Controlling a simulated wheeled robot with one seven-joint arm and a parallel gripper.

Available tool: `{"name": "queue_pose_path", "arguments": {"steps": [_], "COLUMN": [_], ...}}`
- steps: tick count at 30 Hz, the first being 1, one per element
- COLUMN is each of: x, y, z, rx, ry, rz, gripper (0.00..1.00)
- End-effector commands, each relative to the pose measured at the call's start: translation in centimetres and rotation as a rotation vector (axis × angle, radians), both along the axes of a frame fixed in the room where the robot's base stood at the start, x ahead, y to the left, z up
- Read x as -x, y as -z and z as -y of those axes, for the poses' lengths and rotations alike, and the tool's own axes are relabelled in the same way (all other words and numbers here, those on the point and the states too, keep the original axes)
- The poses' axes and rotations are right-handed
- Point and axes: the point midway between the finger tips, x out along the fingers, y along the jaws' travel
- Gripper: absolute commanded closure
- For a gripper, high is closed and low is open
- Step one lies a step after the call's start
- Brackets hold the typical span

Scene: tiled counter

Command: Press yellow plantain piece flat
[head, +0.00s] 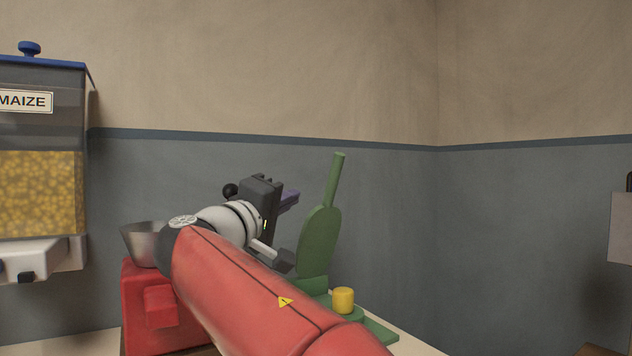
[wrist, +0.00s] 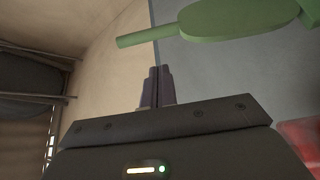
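A yellow plantain piece (head: 343,300), a short upright cylinder, sits on the green base (head: 380,331) of a press on the counter. The press's green lid (head: 318,241) stands raised, its handle pointing up; the lid and handle also show at the top of the wrist view (wrist: 235,20). My gripper (head: 291,197) is left of the raised lid, at about the height of its upper disc, and appears apart from it. In the wrist view its dark purple fingers (wrist: 157,88) are together with nothing seen between them. My red arm hides part of the press base.
A red machine (head: 150,310) with a metal funnel (head: 142,243) stands left of my arm. A maize dispenser (head: 40,190) is at the far left. The grey and beige walls meet in a corner behind. The air right of the press is clear.

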Motion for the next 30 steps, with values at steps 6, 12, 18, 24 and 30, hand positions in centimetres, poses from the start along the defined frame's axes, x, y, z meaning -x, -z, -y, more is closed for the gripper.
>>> {"name": "queue_pose_path", "arguments": {"steps": [6,12,18,24,30], "x": [-4.2,-7.1,-8.4,-8.5,-8.5], "y": [-1.3,-1.9,-2.1,-2.1,-2.0], "z": [2.3,3.8,4.4,4.5,4.5], "rx": [0.000,0.001,0.000,0.000,-0.001], "ry": [0.003,0.002,0.000,0.000,0.000], "rz": [0.000,0.000,0.000,0.000,0.001], "gripper": [1.00,1.00,1.00,1.00,1.00]}}
